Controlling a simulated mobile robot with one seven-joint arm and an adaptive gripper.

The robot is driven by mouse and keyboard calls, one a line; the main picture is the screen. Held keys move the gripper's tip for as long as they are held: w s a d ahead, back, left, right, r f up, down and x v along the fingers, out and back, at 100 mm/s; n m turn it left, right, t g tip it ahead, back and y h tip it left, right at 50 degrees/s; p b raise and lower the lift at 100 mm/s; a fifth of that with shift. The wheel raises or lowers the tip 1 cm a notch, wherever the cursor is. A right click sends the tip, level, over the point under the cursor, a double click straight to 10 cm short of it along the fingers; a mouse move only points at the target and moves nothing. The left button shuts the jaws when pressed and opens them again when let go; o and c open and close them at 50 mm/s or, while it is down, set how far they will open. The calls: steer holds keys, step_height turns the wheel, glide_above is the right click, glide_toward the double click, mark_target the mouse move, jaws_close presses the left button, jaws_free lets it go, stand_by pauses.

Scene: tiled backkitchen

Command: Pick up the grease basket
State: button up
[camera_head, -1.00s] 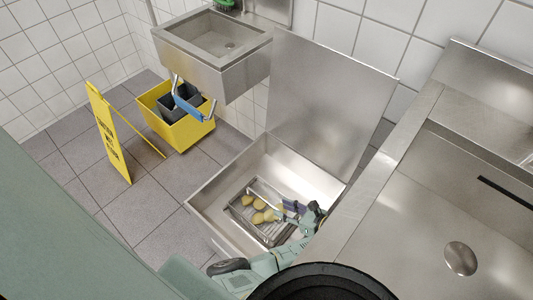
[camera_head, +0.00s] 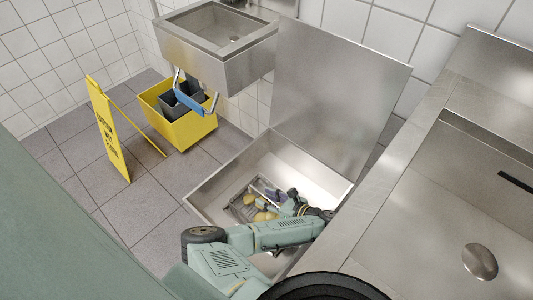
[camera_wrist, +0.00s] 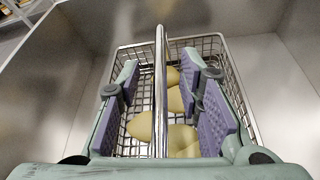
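The grease basket (camera_wrist: 222,54) is a wire basket with several yellowish lumps (camera_wrist: 173,100) in it and a metal handle (camera_wrist: 160,75) arching over it. It sits inside an open steel bin (camera_head: 210,197), and the head view shows part of the basket (camera_head: 238,211) behind my arm. My gripper (camera_wrist: 165,92) is above the basket, its two purple-padded fingers apart on either side of the handle. A gap shows between the handle and each pad. In the head view my gripper (camera_head: 285,200) reaches into the bin, and my arm hides the basket's near right side.
The bin's steel lid (camera_head: 335,95) stands open behind it. A steel counter with a sink (camera_head: 420,220) borders the right. A hand sink (camera_head: 215,50), a yellow mop bucket (camera_head: 180,125) and a yellow floor sign (camera_head: 107,130) stand at the left. Tiled floor between sign and bin is clear.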

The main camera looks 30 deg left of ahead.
steer(key=shift+c, duration=0.5)
jaws_close()
stand_by(0.5)
